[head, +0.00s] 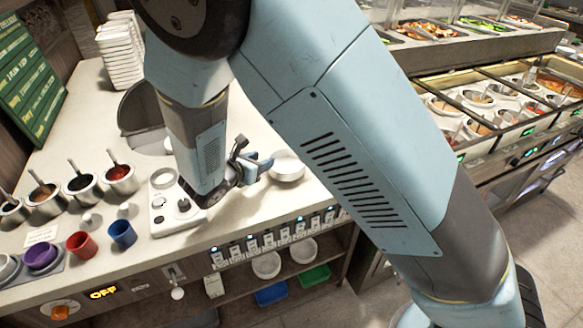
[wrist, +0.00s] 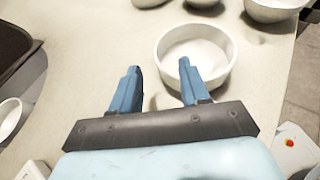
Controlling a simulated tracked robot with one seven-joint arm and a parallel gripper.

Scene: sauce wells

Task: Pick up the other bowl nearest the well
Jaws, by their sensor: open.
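A white round bowl (head: 287,168) stands upright on the pale counter, just right of my gripper (head: 262,166) in the head view. The wrist view shows the same empty bowl (wrist: 207,50) ahead and to the right. My gripper (wrist: 158,68) is open with nothing between its blue fingers. The right fingertip overlaps the bowl's near-left part in the picture; the left finger is outside the bowl. I cannot tell whether they touch. More bowls (wrist: 272,8) are cut off at the top of the wrist view. My arm hides part of the counter.
Steel sauce pots with ladles (head: 120,178), a red cup (head: 80,244) and a blue cup (head: 122,234) stand at left. A white appliance with knobs (head: 172,215) sits below my forearm. Stacked white dishes (head: 120,50) stand at the back. A dark recess (wrist: 15,55) is left of my gripper.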

